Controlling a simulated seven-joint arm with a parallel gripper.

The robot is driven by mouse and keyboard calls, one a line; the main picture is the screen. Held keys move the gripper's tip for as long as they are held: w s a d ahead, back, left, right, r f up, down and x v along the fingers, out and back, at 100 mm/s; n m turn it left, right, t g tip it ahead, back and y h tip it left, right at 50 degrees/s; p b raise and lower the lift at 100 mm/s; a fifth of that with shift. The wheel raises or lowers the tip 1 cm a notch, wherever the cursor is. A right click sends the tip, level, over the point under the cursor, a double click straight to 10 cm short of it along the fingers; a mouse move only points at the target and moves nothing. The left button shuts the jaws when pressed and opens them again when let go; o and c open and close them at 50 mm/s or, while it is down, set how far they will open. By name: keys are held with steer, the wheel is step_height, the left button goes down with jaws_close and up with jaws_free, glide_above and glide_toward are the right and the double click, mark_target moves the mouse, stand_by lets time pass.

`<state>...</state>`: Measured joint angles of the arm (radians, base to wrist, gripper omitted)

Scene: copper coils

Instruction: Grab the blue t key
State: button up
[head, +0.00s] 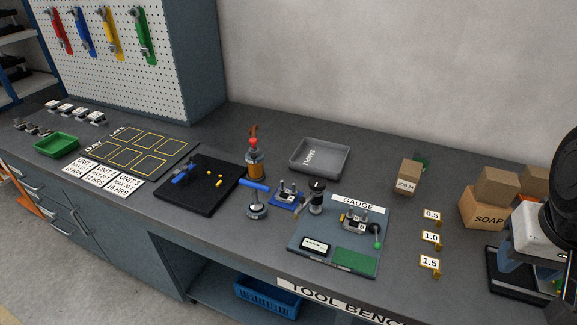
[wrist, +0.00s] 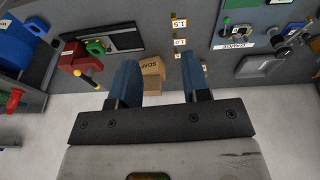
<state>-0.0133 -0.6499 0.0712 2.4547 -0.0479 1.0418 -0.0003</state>
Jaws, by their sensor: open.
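A T-shaped key with a blue crossbar (head: 257,186) stands upright in a round grey base on the bench, left of a small blue fixture (head: 287,195). A separate blue-handled tool (head: 183,173) lies on the black tray. A blue tool (head: 85,32) also hangs on the pegboard. My gripper (wrist: 158,64) is open and empty, with its two blue fingers apart. It is at the right end of the bench, well away from the T-shaped key. I cannot make out the key in the wrist view.
The black tray (head: 168,198) lies left of the key. The gauge board (head: 310,246) and a grey tray (head: 337,158) are to the right.

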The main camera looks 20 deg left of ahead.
steer(key=w+a+n+t+h, duration=0.2)
steer(key=w+a+n+h, duration=0.4)
steer(key=w+n, duration=0.55)
steer(key=w+a+r+n+t, duration=0.1)
steer(key=w+a+n+t, duration=0.25)
steer(key=a, duration=0.35)
steer(key=w+a+r+n+t, duration=0.1)
steer(key=w+a+n+t, duration=0.1)
steer(key=w+a+n, duration=0.4)
steer(key=s+a+f+n+t+y, duration=0.1)
steer(key=s+a+n+t+y, duration=0.3)
steer(key=a, duration=0.8)
steer(key=s+a+n+t+y, duration=0.1)
steer(key=a+n+y, duration=0.1)
steer(key=a+n, duration=0.7)
steer(key=s+a+f+n+t+y, duration=0.1)
steer(key=s+a+n+t+y, duration=0.15)
steer(key=a, duration=1.15)
glide_toward(256, 197)
steer(key=w, duration=0.1)
steer(key=w+n, duration=0.1)
steer(key=shift+w+a+r+y, duration=0.1)
steer(key=shift+w+a+y, duration=0.15)
steer(key=shift+w+y, duration=0.1)
steer(key=shift+w+a, duration=0.2)
steer(key=shift+w, duration=1.05)
